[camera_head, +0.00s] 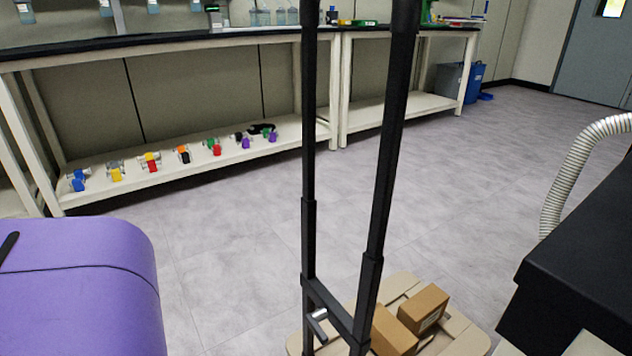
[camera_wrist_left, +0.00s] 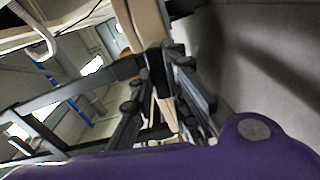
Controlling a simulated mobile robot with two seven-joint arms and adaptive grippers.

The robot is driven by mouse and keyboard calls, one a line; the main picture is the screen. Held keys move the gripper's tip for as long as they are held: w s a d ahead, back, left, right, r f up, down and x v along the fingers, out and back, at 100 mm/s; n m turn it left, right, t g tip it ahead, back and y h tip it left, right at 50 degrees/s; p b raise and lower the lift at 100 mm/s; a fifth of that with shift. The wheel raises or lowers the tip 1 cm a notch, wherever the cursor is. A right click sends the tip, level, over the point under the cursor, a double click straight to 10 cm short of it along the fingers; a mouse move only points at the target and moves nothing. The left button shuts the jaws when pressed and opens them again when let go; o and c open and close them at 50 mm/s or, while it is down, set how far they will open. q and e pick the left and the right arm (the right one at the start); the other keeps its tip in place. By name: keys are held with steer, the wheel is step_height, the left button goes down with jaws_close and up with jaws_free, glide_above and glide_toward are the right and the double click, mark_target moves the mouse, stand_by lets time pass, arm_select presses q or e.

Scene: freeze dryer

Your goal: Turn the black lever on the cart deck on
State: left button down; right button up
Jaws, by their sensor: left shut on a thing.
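The cart's beige deck (camera_head: 462,343) shows at the bottom of the head view, with two tall black handle posts (camera_head: 378,200) rising from it. A short grey lever-like piece (camera_head: 318,322) with a pale end sits low beside the posts' crossbar. My right gripper is in neither view.
Cardboard boxes (camera_head: 423,308) lie on the deck. A white bench with a low shelf (camera_head: 110,190) of several coloured valves stands at the back left. A black-topped unit (camera_head: 580,250) and a ribbed hose (camera_head: 570,170) are at the right. Open floor lies between.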

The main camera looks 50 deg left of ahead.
arm_select(q)
steer(key=shift+r+m, duration=0.2)
steer(key=shift+m, duration=0.4)
steer(key=m, duration=0.5)
steer(key=d+r+m, duration=0.1)
steer(key=m, duration=0.4)
steer(key=d+m, duration=0.1)
steer(key=m, duration=0.4)
steer(key=shift+s+d+r, duration=0.1)
steer(key=shift+d+r, duration=0.1)
steer(key=shift+r, duration=0.15)
steer(key=shift+d, duration=0.1)
stand_by(0.5)
steer(key=c, duration=1.7)
jaws_free()
steer(key=shift+s+a+f, duration=0.1)
steer(key=shift+s+a, duration=0.05)
steer(key=shift+s, duration=1.2)
steer(key=shift+s+a+r, duration=0.1)
steer(key=shift+s+a, duration=0.05)
steer(key=shift+s, duration=1.15)
steer(key=shift+s+a+f, duration=0.1)
steer(key=shift+s+a, duration=0.05)
steer(key=shift+s, duration=1.2)
